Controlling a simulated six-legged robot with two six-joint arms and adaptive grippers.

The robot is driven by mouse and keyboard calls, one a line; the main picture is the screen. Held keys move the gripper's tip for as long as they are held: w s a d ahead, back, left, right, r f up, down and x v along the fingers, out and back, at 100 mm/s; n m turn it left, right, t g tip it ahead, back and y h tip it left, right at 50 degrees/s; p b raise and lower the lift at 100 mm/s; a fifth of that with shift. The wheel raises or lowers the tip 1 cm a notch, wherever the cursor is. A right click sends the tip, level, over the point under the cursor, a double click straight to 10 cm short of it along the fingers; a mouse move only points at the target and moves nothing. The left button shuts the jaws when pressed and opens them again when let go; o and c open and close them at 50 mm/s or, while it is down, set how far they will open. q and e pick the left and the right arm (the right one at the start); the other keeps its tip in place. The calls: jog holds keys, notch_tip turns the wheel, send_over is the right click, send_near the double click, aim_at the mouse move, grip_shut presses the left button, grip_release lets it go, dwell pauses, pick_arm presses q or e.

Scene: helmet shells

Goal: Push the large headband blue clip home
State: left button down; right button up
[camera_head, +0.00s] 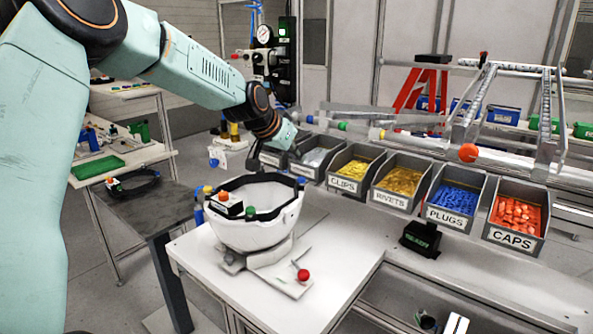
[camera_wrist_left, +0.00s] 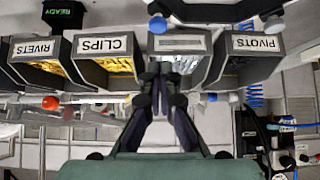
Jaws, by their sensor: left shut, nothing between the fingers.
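A white helmet shell (camera_head: 262,232) sits upside down on a stand on the white bench, with a dark headband (camera_head: 277,207) around its rim. A blue clip (camera_head: 301,182) is at the headband's right side; green (camera_head: 250,211), yellow (camera_head: 208,189) and red (camera_head: 224,196) parts sit along its left and front. In the left wrist view, a blue clip (camera_wrist_left: 157,23) shows at the upper edge by the dark band. I cannot tell how far it is pressed in. My left gripper (camera_head: 287,138) is shut and empty, above and behind the helmet; its fingers (camera_wrist_left: 160,78) are together. My right gripper is out of view.
Labelled bins stand in a row behind the helmet, including clips (camera_head: 355,171), rivets (camera_head: 402,180), plugs (camera_head: 456,198) and caps (camera_head: 518,212). A dark READY box (camera_head: 421,238) stands right of the helmet. A red button (camera_head: 303,275) is in front.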

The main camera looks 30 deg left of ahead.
aim_at(301, 180)
pick_arm(q)
notch_tip(301, 180, down, 3)
jog(key=shift+w+r, duration=0.1)
jog(key=shift+r, duration=0.05)
jog(key=shift+f, duration=0.65)
jog(key=shift+f, duration=0.1)
jog(key=shift+f, duration=0.1)
